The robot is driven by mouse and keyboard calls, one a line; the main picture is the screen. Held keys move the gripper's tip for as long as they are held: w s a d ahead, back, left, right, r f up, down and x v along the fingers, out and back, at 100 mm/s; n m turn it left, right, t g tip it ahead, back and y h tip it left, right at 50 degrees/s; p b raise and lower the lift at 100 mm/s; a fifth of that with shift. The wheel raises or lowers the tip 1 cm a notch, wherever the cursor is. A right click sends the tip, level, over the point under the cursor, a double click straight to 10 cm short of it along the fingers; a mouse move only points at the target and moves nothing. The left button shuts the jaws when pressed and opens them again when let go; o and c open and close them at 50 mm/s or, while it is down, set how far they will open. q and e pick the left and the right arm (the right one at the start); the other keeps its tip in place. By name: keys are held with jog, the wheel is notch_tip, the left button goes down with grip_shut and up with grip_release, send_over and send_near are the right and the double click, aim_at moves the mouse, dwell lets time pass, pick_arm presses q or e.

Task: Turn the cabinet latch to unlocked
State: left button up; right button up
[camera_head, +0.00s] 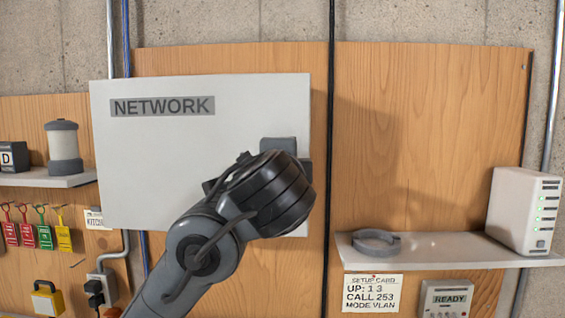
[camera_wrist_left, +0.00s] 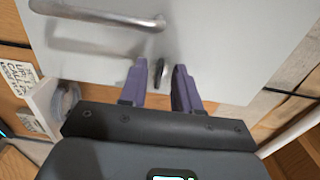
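The cabinet is a light grey door (camera_head: 150,165) labelled NETWORK (camera_head: 163,106), closed in the head view. In the left wrist view its surface (camera_wrist_left: 230,40) fills the upper part. A small dark latch (camera_wrist_left: 159,74) stands on the door there, between the purple fingertips of my left gripper (camera_wrist_left: 161,67). The fingers are apart, with a visible gap; contact with the latch cannot be told. A grey bar handle (camera_wrist_left: 100,16) is beyond the latch. In the head view my left arm hides the latch, handle and fingertips. My right gripper is not in view.
A right shelf (camera_head: 440,250) holds a grey ring (camera_head: 376,242) and a white router (camera_head: 525,210). A left shelf (camera_head: 45,178) holds a lantern (camera_head: 63,148). Coloured tags (camera_head: 45,237) hang below it. A black cable (camera_head: 330,130) runs vertically right of the cabinet.

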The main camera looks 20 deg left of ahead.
pick_arm(q)
jog(key=shift+s, duration=0.1)
jog(key=b+v, duration=0.2)
jog(key=v, duration=0.8)
jog(key=shift+s, duration=0.3)
jog(key=shift+d, duration=0.1)
